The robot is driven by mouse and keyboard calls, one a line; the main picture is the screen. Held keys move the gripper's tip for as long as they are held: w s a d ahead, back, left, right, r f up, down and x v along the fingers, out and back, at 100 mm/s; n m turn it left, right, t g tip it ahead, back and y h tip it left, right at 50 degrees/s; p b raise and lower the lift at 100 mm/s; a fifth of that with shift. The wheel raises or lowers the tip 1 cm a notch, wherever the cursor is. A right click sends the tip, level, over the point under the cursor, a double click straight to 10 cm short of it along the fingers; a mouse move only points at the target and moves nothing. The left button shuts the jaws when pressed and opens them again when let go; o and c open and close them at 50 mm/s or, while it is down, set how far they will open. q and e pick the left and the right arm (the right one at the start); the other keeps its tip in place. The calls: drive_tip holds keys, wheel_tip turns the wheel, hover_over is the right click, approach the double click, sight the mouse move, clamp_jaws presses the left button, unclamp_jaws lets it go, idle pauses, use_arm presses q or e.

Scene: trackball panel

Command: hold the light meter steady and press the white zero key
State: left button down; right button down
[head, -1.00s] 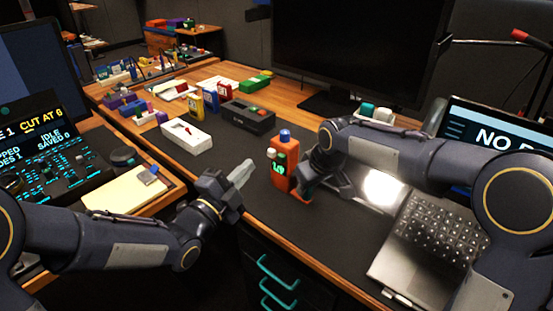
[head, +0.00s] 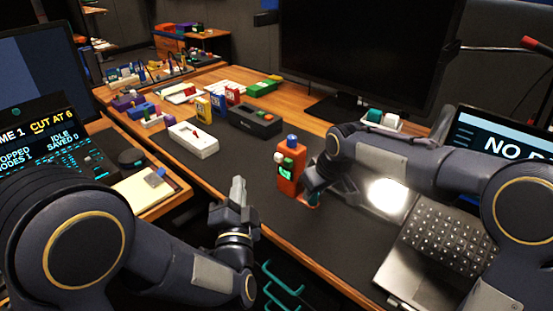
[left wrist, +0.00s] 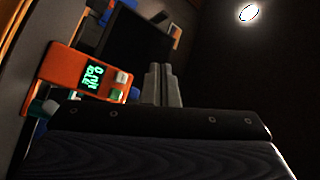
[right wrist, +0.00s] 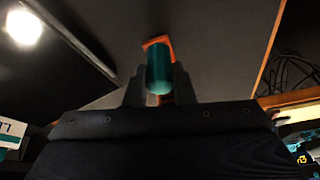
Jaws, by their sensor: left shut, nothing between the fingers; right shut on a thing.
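The light meter (head: 289,183) is an orange upright box with a blue dome on top, a lit green display and small keys on its face. My right gripper (right wrist: 158,78) is shut on it, with a teal cylindrical part between the fingers. The meter is above the dark desk mat; I cannot tell whether it touches. The white zero key (head: 278,158) is on the meter's face and also shows in the left wrist view (left wrist: 124,78). My left gripper (head: 238,188) is shut and empty, left of the meter and apart from it. Its closed fingertips (left wrist: 162,72) show beyond the key.
A laptop (head: 440,235) is at the right, a monitor (head: 365,50) at the back. The mat between the left gripper and these boxes is clear.

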use_arm(q)
drive_tip(key=w+d, duration=0.6)
drive_tip(key=shift+d, duration=0.15)
drive_tip(key=shift+w+d, duration=0.1)
drive_tip(key=shift+w, duration=0.1)
idle(2.0)
drive_tip(key=shift+w+d, duration=0.2)
drive_tip(key=shift+d, duration=0.05)
drive_tip(key=shift+w+d, duration=0.35)
idle(0.9)
drive_tip(key=shift+s+a, duration=0.7)
drive_tip(key=shift+s+a, duration=1.75)
drive_tip(key=shift+a, duration=0.05)
